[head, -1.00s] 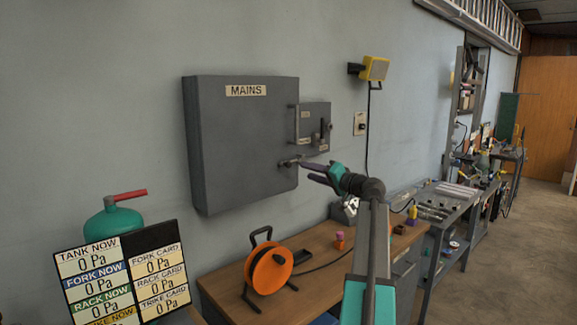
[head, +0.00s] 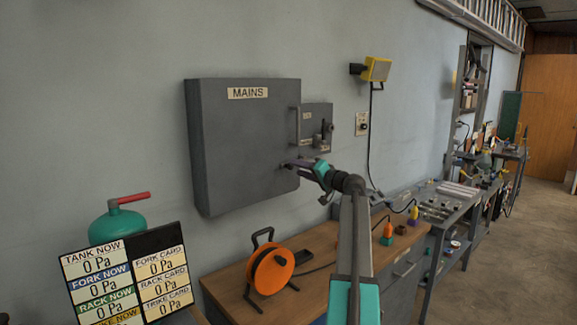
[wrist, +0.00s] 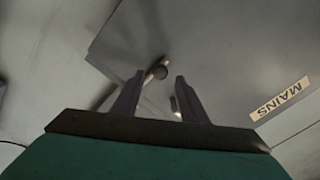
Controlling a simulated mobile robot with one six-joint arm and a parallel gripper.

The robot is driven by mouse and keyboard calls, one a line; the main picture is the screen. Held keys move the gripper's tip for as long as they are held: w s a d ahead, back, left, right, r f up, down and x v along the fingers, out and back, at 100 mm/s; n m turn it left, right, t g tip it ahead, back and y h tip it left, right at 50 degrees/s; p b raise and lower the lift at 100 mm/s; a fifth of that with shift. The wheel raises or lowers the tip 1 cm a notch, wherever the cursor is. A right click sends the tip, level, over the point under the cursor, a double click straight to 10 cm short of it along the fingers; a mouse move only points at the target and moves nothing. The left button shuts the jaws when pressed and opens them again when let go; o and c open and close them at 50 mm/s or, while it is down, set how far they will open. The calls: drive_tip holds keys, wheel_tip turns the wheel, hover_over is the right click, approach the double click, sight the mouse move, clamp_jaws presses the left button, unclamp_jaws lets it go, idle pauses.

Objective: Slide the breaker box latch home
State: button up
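The breaker box (head: 245,150) is a grey wall box labelled MAINS, with its door closed flat. Its latch (head: 283,167) is a small dark knob low near the door's right edge, largely covered by my gripper in the head view. My gripper (head: 292,164) reaches in from the right with its purple fingers at the latch.
Below are a wooden bench (head: 225,288) and an orange cable reel (head: 270,270). A pressure board (head: 155,240) stands at lower left.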

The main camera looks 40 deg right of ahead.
sight(291, 169)
drive_tip(key=shift+w+d+p, duration=0.2)
drive_tip(key=shift+w+p, duration=0.35)
drive_tip(key=shift+w, duration=2.2)
drive_tip(key=shift+c, duration=0.2)
drive_tip(key=shift+d, duration=0.1)
clamp_jaws()
